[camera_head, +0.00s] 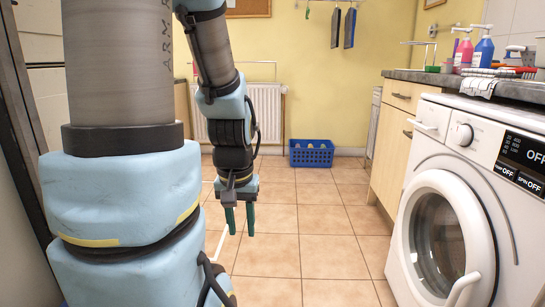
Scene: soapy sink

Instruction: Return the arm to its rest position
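My arm fills the left of the head view, with pale blue covers and dark grey joints. It bends over at the top and its end hangs down in front of the far wall. My gripper (239,220) points down over the tiled floor. Its two green fingers are apart, with a gap showing between them and nothing held there. The gripper is left of the washing machine and nearer than the blue basket.
A white washing machine (431,205) stands at the right, beside a wooden cabinet (391,150). The counter above holds bottles (483,50) and a cloth (478,87). A blue basket (311,153) sits by the far wall near a radiator (267,115). The middle floor (325,225) is clear.

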